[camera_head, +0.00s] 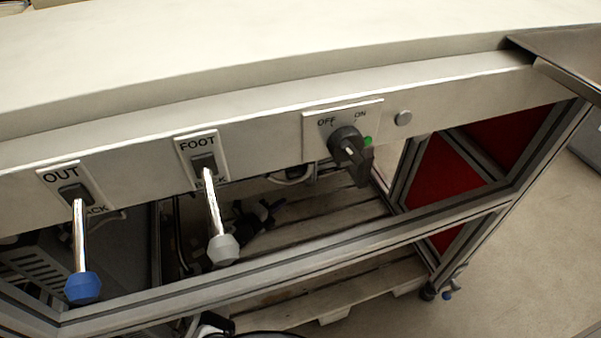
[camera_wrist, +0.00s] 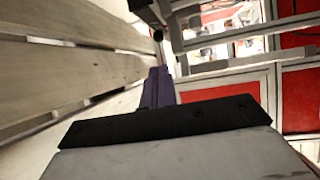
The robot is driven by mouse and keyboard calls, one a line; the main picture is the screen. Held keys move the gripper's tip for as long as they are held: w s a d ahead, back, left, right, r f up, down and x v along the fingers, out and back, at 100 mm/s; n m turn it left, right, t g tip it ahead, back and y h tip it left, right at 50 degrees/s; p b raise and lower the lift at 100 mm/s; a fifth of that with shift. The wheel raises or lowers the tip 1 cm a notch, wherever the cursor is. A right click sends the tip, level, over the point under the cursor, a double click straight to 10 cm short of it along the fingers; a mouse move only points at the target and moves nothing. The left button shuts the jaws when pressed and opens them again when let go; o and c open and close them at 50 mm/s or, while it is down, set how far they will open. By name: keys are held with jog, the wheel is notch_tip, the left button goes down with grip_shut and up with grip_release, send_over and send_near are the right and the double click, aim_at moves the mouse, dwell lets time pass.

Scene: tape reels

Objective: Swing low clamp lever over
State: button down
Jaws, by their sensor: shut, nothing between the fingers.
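My gripper (camera_wrist: 159,74) shows in the wrist view with its dark purple fingers together and nothing between them. Just beyond the fingertips, a small dark round end (camera_wrist: 158,35) sits on a thin pale rod; I cannot tell whether the fingers touch it or whether it is the clamp lever. In the head view, a small fitting with a blue end (camera_head: 447,294) sits low at the frame's right foot; I cannot tell whether that is the clamp lever. No lever in view is labelled as a clamp. I cannot make out my fingers in the head view.
On the front panel, a blue-tipped lever (camera_head: 82,287) and a grey-tipped lever (camera_head: 222,248) hang downward. A black rotary switch (camera_head: 347,146) is right of them. Wooden slats (camera_head: 310,300) lie below the metal frame (camera_head: 370,240). Floor (camera_head: 530,230) is open at right.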

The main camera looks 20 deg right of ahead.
jog(key=b+x, duration=0.7)
jog(key=x, duration=0.7)
jog(key=shift+w+b, duration=0.35)
